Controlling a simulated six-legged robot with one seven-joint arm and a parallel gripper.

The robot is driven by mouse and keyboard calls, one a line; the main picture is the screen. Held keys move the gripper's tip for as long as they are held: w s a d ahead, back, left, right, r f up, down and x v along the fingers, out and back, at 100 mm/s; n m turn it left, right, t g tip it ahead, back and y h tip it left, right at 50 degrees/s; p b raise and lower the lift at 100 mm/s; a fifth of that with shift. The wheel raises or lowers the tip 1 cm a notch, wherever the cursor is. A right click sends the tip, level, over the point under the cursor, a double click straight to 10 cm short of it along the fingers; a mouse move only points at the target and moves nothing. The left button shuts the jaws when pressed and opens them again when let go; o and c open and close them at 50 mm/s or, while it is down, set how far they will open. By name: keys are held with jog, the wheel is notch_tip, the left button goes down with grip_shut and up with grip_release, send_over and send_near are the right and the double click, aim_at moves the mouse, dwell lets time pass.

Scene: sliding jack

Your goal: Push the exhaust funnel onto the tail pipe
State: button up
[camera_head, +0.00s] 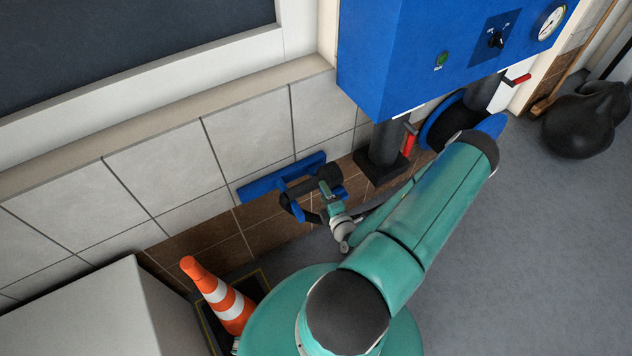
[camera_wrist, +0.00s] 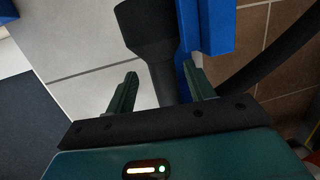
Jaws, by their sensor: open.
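The dark exhaust funnel (camera_wrist: 148,28) is at the top of the wrist view, wide end up, with its narrower neck below. It rests by a blue wall bracket (camera_wrist: 217,22). In the head view the funnel (camera_head: 329,175) is a small dark shape at the bracket (camera_head: 262,183). My gripper (camera_wrist: 160,88) is open, with one green finger on each side of the neck. In the head view my gripper (camera_head: 328,192) is at the funnel, partly hidden. I see no tail pipe in either view.
A blue cabinet (camera_head: 405,55) with a gauge and red-handled valves is on the wall. A dark hose (camera_wrist: 288,65) runs at the right of the wrist view. An orange-white cone (camera_head: 226,303) stands at lower left.

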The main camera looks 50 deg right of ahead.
aim_at(313, 184)
jog(key=x, duration=0.4)
jog(key=shift+c, duration=0.4)
grip_shut()
jog(key=shift+r, duration=0.1)
